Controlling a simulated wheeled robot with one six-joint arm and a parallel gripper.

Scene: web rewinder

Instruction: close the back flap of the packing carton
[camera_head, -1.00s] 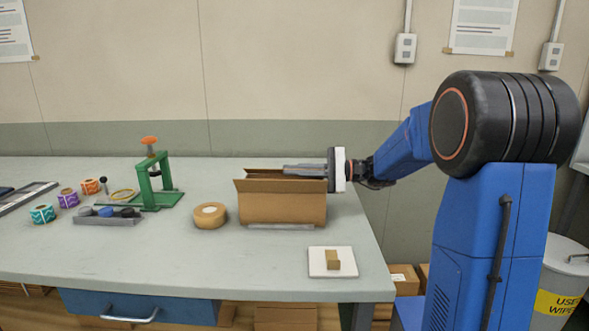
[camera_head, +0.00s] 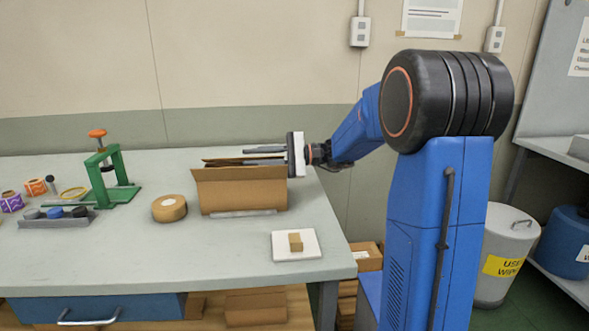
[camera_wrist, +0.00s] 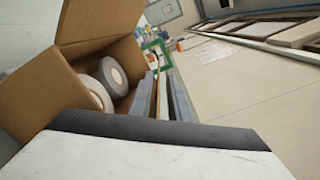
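The packing carton (camera_head: 242,192) stands on the bench with its top open. In the wrist view the carton (camera_wrist: 28,95) holds grey rolls (camera_wrist: 112,75), and one flap (camera_wrist: 95,18) stands up at its far end. My gripper (camera_head: 246,156) reaches leftward over the carton's back side from its right end. In the wrist view its two grey fingers (camera_wrist: 160,85) are apart, with a thin brown edge between them that looks like the back flap standing upright. I cannot tell whether either finger touches it. The front wall hides the carton's inside in the head view.
A tape roll (camera_head: 169,208) and a green stand (camera_head: 122,190) are left of the carton. A white tile (camera_head: 308,249) with a small tan block (camera_head: 295,242) lies in front. The wall is close behind the bench. Bare bench lies front left.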

